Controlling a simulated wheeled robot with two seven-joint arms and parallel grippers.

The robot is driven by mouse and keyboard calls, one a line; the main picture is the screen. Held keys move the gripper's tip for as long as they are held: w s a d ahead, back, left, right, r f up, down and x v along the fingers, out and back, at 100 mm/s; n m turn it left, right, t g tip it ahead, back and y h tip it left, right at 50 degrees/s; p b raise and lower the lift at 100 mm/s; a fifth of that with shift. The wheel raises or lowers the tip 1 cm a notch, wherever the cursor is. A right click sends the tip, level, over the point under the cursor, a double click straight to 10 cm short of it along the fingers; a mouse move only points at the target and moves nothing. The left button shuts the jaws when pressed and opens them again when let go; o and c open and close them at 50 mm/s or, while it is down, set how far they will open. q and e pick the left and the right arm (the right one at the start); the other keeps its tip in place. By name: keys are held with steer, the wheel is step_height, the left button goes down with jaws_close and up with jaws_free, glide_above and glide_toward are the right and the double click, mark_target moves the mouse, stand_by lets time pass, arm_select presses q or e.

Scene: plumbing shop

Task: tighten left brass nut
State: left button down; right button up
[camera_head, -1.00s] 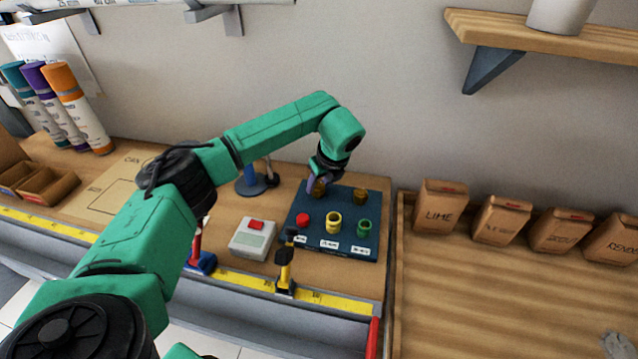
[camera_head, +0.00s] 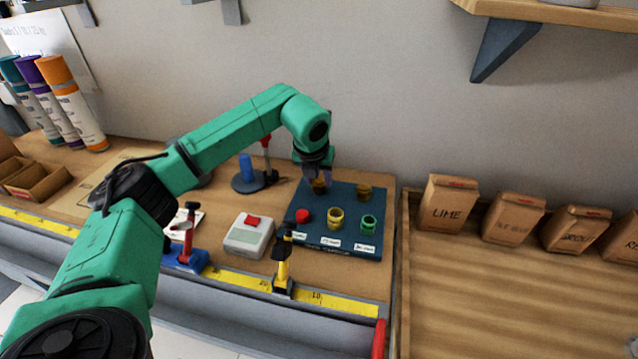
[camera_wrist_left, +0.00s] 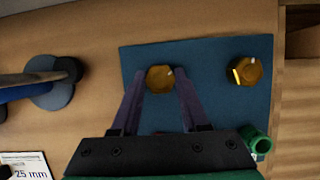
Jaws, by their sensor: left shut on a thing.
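The left brass nut (camera_wrist_left: 160,79) is at the far left of the blue board (camera_wrist_left: 212,100), between the two fingers of my left gripper (camera_wrist_left: 160,84). It is mostly hidden behind my gripper (camera_head: 316,180) in the head view, with a little of the nut (camera_head: 319,186) showing. My left gripper reaches down from above and is shut on this nut. A second brass nut (camera_head: 364,192) stands on the board to the right, apart from the gripper; it also shows in the wrist view (camera_wrist_left: 244,71). My right gripper is not in view.
Red (camera_head: 303,215), yellow (camera_head: 336,219) and green (camera_head: 368,224) fittings stand along the board's front. A grey box with a red button (camera_head: 248,235), a yellow-black clamp (camera_head: 283,262) and a blue-based stand (camera_head: 186,255) are nearby.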

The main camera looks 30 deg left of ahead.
arm_select(q)
steer(key=m+h, duration=0.1)
steer(key=m, duration=0.1)
steer(key=shift+a+m, duration=0.1)
steer(key=shift+m, duration=0.3)
steer(key=m+h, duration=0.1)
steer(key=m, duration=0.1)
steer(key=shift+m, duration=0.4)
steer(key=m, duration=0.1)
steer(key=m+h, duration=0.1)
steer(key=m, duration=0.1)
steer(key=shift+a+r+m+h, duration=0.1)
steer(key=shift+r+m+h, duration=0.05)
steer(key=shift+m+h, duration=0.15)
steer(key=m+g+h+p, duration=0.1)
steer(key=m, duration=0.2)
steer(key=shift+w+m, duration=0.15)
steer(key=shift+m, duration=0.15)
steer(key=m+g+h+p, duration=0.1)
steer(key=m+g, duration=0.1)
steer(key=m, duration=0.3)
steer(key=shift+w+p, duration=0.1)
steer(key=shift+p, duration=0.2)
steer(key=m+g, duration=0.2)
steer(key=m, duration=0.4)
steer(key=shift+w+a, duration=0.1)
steer(key=shift+g, duration=0.3)
steer(key=shift+c, duration=2.1)
jaws_free()
